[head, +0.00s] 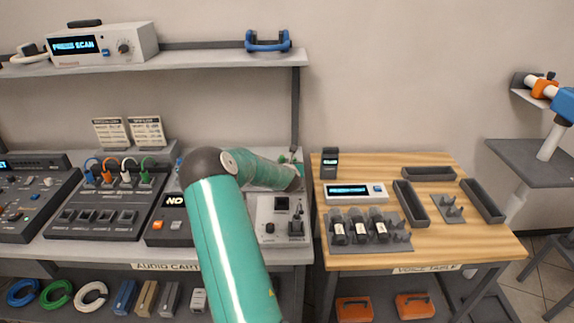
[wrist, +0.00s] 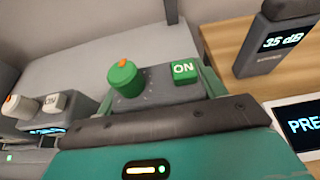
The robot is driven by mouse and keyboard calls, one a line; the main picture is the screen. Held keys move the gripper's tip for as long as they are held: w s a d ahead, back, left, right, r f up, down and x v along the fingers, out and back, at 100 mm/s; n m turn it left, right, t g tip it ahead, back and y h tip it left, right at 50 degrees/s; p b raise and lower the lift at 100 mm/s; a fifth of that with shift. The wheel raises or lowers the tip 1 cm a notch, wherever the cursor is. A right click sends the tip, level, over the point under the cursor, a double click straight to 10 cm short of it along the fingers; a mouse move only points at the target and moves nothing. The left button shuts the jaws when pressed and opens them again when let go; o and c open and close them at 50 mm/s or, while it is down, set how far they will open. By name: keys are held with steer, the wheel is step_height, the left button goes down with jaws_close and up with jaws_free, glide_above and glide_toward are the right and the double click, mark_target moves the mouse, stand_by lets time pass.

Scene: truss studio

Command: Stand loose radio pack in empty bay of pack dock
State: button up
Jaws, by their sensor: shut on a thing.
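My gripper (head: 297,172) is over the right end of the grey cart, left of the wooden table. In the wrist view its fingers lie on either side of a dark grey block (wrist: 163,96) with a green knob and a green key marked ON. This looks like the top of the radio pack; its lower body is hidden. The pack dock (head: 372,246) lies on the table, to the right of my gripper. Several black packs with white labels stand in its left and middle bays. Its right end, with short prongs, looks empty.
A sound meter (head: 329,163) and a display box (head: 355,192) stand behind the dock. Dark trays (head: 411,203) and a small pronged holder (head: 447,209) lie to the right. A shelf (head: 190,62) hangs above the cart. A switch box (head: 281,232) stands on the cart.

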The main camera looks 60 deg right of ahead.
steer(key=shift+f, duration=0.4)
steer(key=o, duration=0.8)
steer(key=shift+v, duration=5.5)
steer(key=shift+r, duration=0.1)
steer(key=shift+w, duration=0.1)
